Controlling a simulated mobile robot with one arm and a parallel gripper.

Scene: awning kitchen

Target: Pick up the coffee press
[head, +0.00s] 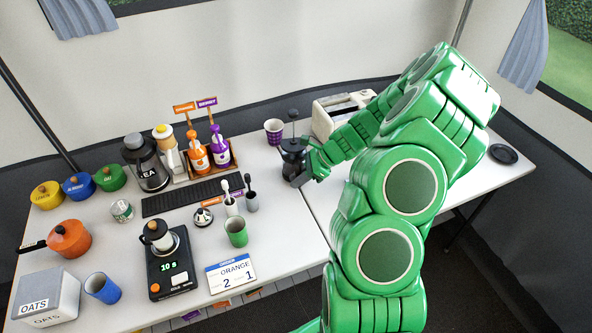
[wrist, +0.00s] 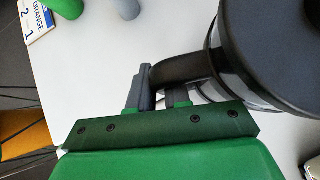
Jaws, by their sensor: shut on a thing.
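The coffee press (head: 292,158) is black with a dark plunger rod and knob on top. It is upright at the back middle of the white table, beside the purple checked cup. In the wrist view its dark lid and body (wrist: 265,45) fill the upper right. My gripper (head: 308,170) is at the right side of the press. In the wrist view my gripper (wrist: 160,88) is shut on the black handle, with one finger on each side. I cannot tell whether the base of the press touches the table.
A purple checked cup (head: 273,131) stands close behind the press, and a cream toaster (head: 340,112) stands to the right behind my arm. Two tools in small cups (head: 251,200) and a green cup (head: 236,232) stand in front left. A dark round plate (head: 503,154) lies far right.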

